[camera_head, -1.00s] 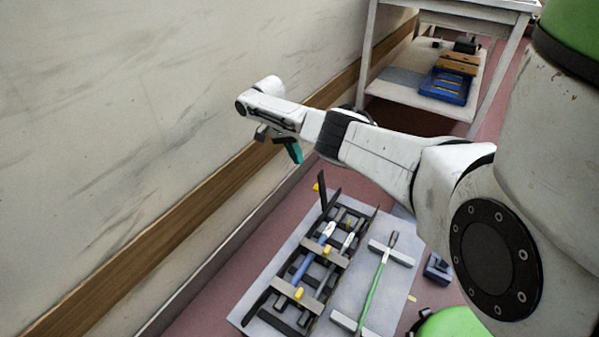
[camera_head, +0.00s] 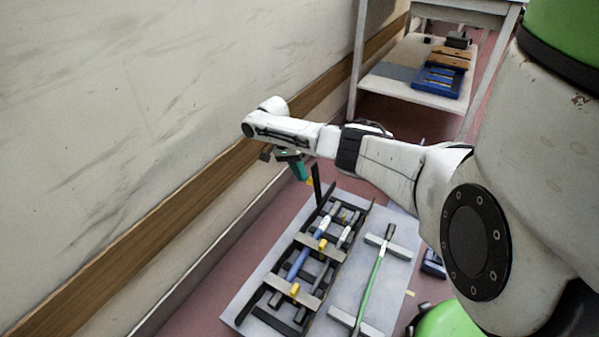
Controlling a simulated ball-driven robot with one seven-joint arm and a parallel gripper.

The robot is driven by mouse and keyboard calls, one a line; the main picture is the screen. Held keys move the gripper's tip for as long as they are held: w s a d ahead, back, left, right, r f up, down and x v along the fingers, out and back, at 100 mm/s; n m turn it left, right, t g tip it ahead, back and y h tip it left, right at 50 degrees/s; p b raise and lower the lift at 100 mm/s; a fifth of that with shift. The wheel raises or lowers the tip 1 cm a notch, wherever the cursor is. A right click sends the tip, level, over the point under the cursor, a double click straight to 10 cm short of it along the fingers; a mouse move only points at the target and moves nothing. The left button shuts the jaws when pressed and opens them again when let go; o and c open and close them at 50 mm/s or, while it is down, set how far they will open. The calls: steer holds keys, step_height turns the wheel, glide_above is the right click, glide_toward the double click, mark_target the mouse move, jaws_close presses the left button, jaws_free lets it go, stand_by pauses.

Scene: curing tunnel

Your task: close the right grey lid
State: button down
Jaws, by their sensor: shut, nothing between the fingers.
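A grey board (camera_head: 345,285) on the floor carries a black rack (camera_head: 268,283) with blue and grey rods, yellow bits and grey crossbars (camera_head: 294,289). A thin dark upright piece (camera_head: 317,186) stands up at the rack's far end. I cannot tell whether it is the right grey lid, and no other raised lid is clear. My gripper (camera_head: 303,176) has teal fingers. It is shut and empty, pointing down just left of the top of the dark upright piece. I cannot tell whether they touch.
A green rod (camera_head: 373,275) lies across two light blocks on the board's right side. A wall with a wooden rail (camera_head: 190,232) runs along the left. A white table (camera_head: 410,85) with a blue tray (camera_head: 437,80) on its shelf stands behind.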

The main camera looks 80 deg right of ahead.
steer(key=shift+r, duration=0.1)
steer(key=p, duration=0.2)
steer(key=shift+s+a+r+p, duration=0.15)
steer(key=shift+s+p, duration=0.1)
steer(key=shift+p, duration=0.15)
steer(key=shift+t+p, duration=0.3)
steer(key=shift+p, duration=0.1)
